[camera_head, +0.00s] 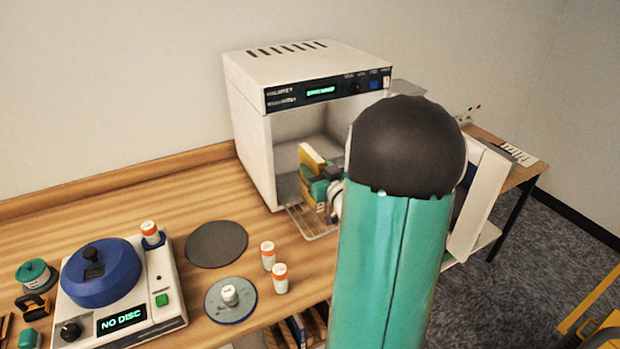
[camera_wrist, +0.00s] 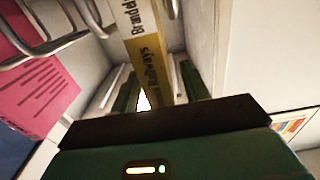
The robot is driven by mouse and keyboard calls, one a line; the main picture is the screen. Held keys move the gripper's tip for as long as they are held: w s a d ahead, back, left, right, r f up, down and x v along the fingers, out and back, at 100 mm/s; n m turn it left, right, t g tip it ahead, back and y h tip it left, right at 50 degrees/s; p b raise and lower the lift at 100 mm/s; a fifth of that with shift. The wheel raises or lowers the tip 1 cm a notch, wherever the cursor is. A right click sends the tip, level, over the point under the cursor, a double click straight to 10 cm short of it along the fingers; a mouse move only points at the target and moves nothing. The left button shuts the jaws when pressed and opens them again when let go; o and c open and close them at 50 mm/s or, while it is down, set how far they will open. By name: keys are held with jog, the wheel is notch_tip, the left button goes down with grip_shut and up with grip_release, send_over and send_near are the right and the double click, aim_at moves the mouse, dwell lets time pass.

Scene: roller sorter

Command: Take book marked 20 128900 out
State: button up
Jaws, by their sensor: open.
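A yellow book with a pale upper spine band (camera_wrist: 148,62) stands in the white cabinet, its spine lettered "Brandel..." and "Railways". It also shows in the head view (camera_head: 312,160). I cannot read the mark 20 128900 on any book. My gripper (camera_wrist: 158,85) is open, with a dark green finger on each side of the yellow book's lower spine; I cannot tell whether they touch it. In the head view my gripper (camera_head: 328,190) is at the cabinet's opening, partly hidden by my arm.
The white cabinet (camera_head: 250,130) has a lit panel and an open front with a wire rack (camera_head: 312,222). A pink book or card (camera_wrist: 40,92) and metal bars (camera_wrist: 40,45) lie left in the wrist view. Orange-capped bottles (camera_head: 268,256) and a blue-lidded device (camera_head: 100,275) stand on the bench.

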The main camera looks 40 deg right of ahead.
jog(key=shift+w+f, duration=0.1)
jog(key=shift+w, duration=0.05)
jog(key=shift+c, duration=1.3)
grip_shut()
